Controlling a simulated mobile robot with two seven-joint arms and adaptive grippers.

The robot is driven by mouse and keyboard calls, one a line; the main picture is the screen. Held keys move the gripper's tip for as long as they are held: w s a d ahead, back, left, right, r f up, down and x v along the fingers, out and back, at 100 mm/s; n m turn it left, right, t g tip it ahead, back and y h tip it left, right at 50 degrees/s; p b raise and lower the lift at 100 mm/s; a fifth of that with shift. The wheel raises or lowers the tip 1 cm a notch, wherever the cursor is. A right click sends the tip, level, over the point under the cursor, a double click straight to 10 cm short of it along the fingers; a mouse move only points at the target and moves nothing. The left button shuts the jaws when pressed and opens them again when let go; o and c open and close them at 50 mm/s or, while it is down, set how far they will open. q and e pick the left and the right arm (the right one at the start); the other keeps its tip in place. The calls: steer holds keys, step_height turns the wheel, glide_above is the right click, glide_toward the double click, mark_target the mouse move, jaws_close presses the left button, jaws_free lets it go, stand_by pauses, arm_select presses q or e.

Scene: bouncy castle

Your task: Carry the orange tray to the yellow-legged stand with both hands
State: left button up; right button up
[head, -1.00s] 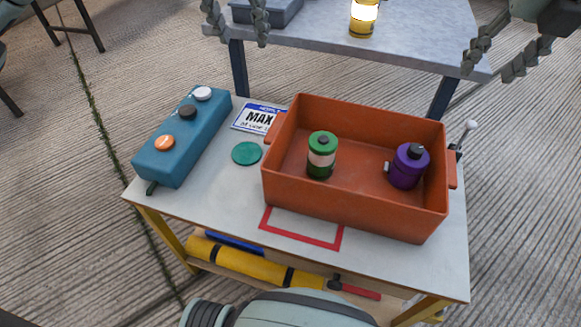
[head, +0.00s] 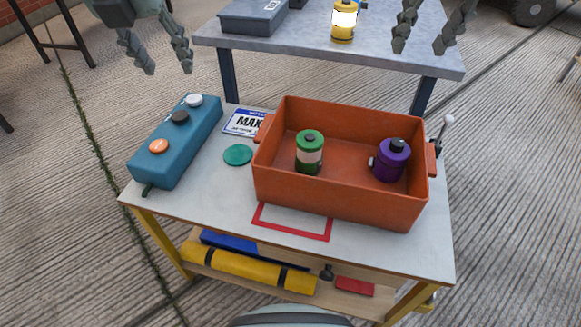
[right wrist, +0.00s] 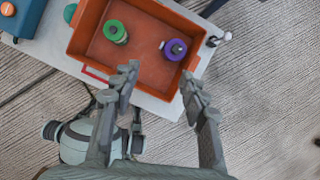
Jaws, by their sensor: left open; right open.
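The orange tray (head: 330,200) stands upright on the white top of the yellow-legged stand (head: 215,205), on its right half. It has a handle at each short end: left handle (head: 264,128) and right handle (head: 432,160). A green canister (head: 309,158) and a purple canister (head: 391,166) stand inside it. My left gripper (head: 164,68) is open and empty, up and left of the tray. My right gripper (head: 424,48) is open and empty above the tray's far right side; in the right wrist view its open fingers (right wrist: 158,72) show with the tray (right wrist: 85,28) beyond them.
A teal button box (head: 176,150), a plate reading MAX (head: 243,122) and a green disc (head: 238,155) lie left of the tray. A red outline (head: 293,232) is partly under it. A small lever (head: 442,132) is at right. A grey table (head: 300,45) with a lit lantern (head: 343,22) stands behind.

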steer(key=v, duration=0.7)
steer(key=shift+s+d+r, duration=0.2)
steer(key=shift+s+r, duration=0.05)
steer(key=shift+r, duration=0.1)
arm_select(q)
steer(key=v, duration=0.9)
arm_select(e)
steer(key=shift+r, duration=0.25)
steer(key=v, duration=0.9)
stand_by(0.6)
stand_by(0.5)
